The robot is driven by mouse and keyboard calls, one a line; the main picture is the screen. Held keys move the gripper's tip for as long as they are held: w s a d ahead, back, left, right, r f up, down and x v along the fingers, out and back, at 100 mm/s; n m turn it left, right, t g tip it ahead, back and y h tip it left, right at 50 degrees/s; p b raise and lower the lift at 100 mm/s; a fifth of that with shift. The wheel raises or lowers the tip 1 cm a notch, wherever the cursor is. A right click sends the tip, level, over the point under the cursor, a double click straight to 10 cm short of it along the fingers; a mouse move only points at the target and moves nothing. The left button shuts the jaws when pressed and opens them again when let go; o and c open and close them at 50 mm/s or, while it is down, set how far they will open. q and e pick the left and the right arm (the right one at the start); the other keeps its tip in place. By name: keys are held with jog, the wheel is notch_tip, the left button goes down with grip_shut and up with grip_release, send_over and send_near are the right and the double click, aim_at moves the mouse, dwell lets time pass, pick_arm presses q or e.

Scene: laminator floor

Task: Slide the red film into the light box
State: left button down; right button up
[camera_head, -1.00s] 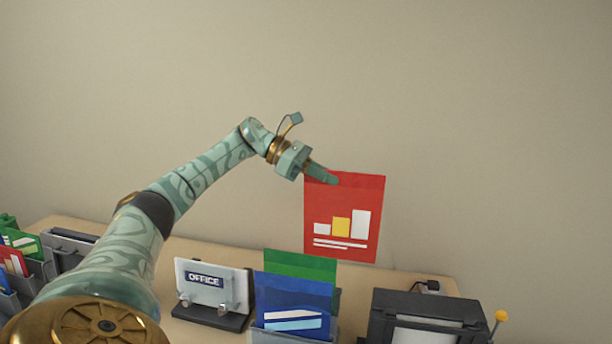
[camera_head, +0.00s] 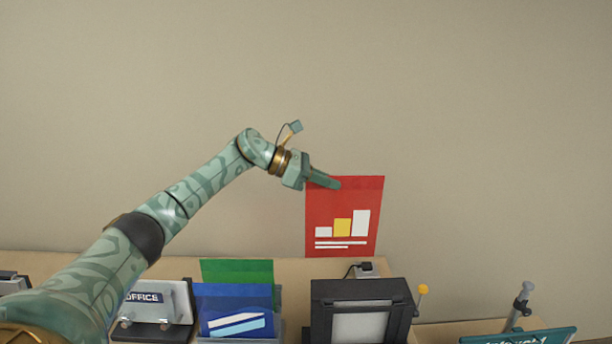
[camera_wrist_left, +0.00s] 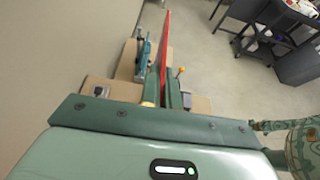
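My left gripper (camera_head: 325,181) is shut on the red film (camera_head: 343,220) at its upper left edge. The film hangs upright and flat in the air, its bar-chart print facing me. The light box (camera_head: 318,322), a dark box with a pale panel, stands on the desk below the film, with a visible gap between them. In the left wrist view the film (camera_wrist_left: 166,45) shows edge-on between the gripper's fingers (camera_wrist_left: 162,92). Part of a patterned arm, probably my right one, shows at that view's right edge; its gripper's state is unclear.
Blue (camera_head: 232,312) and green (camera_head: 237,270) sheets stand in a holder left of the light box. An OFFICE sign (camera_head: 155,300) is further left. A yellow-knobbed lever (camera_head: 423,290) rises at the box's right. A teal sign (camera_head: 520,336) is at lower right. The wall behind is bare.

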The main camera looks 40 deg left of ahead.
aim_at(351, 181)
pick_arm(q)
jog(key=w+d, duration=0.1)
jog(key=d+p, duration=0.1)
jog(key=d, duration=0.1)
jog(key=w+d, duration=0.1)
jog(key=shift+w+d+p, duration=0.25)
jog(key=shift+w+p, duration=0.05)
jog(key=s+d+f+p, duration=0.2)
jog(key=s+d+p, duration=0.1)
jog(key=s+d, duration=0.3)
jog(key=shift+s+f+p, duration=0.2)
jog(key=shift+s+p, duration=0.15)
jog(key=shift+s, duration=0.65)
jog(key=shift+s+a+r, duration=0.1)
jog(key=shift+r, duration=0.1)
jog(key=shift+f+b, duration=0.25)
jog(key=shift+b, duration=0.1)
jog(key=shift+f, duration=0.15)
jog(key=shift+f+b, duration=1.4)
jog(key=shift+b, duration=0.05)
jog(key=shift+f, duration=0.15)
